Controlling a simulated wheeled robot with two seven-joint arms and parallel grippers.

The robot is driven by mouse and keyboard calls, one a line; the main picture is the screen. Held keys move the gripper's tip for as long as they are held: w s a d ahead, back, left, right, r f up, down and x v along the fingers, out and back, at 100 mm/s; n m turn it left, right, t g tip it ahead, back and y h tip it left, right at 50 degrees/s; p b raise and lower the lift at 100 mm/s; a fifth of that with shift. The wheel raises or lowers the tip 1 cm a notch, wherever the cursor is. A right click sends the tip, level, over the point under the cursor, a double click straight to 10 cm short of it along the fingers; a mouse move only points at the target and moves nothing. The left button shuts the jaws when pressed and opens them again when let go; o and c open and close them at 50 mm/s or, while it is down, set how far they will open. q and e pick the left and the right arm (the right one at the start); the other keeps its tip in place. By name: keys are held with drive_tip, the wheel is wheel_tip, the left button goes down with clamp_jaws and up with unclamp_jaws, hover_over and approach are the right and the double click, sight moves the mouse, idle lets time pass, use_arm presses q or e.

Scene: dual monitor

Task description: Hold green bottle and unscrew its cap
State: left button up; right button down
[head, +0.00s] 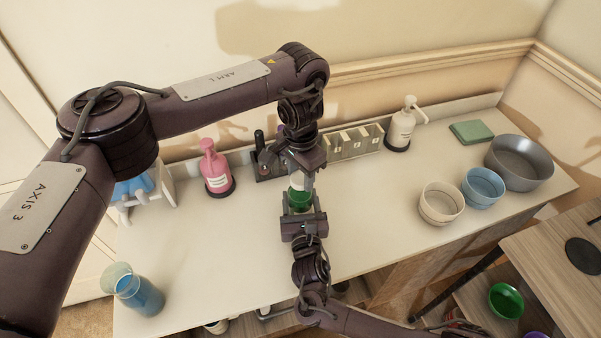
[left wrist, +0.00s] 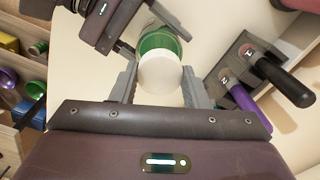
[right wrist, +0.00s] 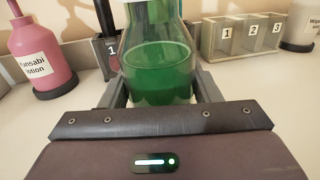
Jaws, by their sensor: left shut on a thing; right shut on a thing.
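The green bottle (head: 299,199) stands upright over the counter; green liquid shows inside it in the right wrist view (right wrist: 158,80). My right gripper (head: 301,211) is shut on the bottle's body from the front side. The white cap (left wrist: 160,73) is on top of the bottle in the left wrist view. My left gripper (left wrist: 160,84) comes from above and is shut on the cap, one finger at each side. In the head view, my left gripper (head: 300,172) hides most of the cap. The bottle's base is hidden by my right gripper.
A pink lotion bottle (head: 216,171) and a tool holder (head: 267,170) stand behind, beside a numbered divided box (head: 352,146) and a white pump bottle (head: 400,128). Bowls (head: 441,204) stand at right. A blue-liquid beaker (head: 141,296) stands front left. The counter's left middle (head: 210,245) is clear.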

sight(301, 177)
use_arm(q)
drive_tip(key=shift+r, duration=0.3)
drive_tip(key=shift+r, duration=0.85)
drive_tip(key=shift+r, duration=2)
use_arm(e)
drive_tip(key=shift+r, duration=0.1)
drive_tip(key=shift+c, duration=2)
unclamp_jaws()
